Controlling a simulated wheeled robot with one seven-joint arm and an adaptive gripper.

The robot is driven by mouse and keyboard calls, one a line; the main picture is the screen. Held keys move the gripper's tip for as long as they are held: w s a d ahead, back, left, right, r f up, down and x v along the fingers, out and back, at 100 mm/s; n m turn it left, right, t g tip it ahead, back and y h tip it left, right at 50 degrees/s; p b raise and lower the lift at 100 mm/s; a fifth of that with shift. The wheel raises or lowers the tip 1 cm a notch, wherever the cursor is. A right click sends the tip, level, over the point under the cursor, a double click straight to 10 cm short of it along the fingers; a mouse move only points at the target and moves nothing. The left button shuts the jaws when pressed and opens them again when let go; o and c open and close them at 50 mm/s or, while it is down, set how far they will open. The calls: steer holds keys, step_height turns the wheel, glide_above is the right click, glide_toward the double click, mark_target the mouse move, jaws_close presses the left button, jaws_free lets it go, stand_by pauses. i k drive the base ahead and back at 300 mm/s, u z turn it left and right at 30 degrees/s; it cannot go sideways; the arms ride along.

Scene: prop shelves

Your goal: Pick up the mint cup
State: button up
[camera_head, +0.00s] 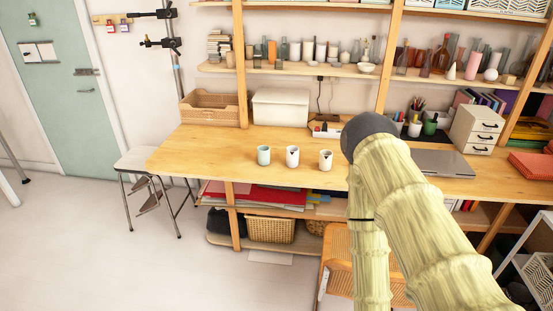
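The mint cup (264,156) stands upright on the wooden table (215,150), leftmost of a row of three cups. A white cup with a dark mark (292,157) stands just to its right. Another white cup with a dark mark (326,160) stands further right. My arm, in a pale yellow ribbed cover, rises from the lower right, its dark rounded joint just right of the cups. My gripper is not visible in this view.
A wicker tray (209,107) and a white box (280,108) stand at the table's back. A closed laptop (443,163) and a drawer box (475,130) lie to the right. A white stool (143,160) stands left. The table left of the cups is clear.

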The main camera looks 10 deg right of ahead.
mark_target(264, 156)
steer(key=u, duration=0.4)
steer(key=i, duration=0.9)
steer(key=u, duration=0.25)
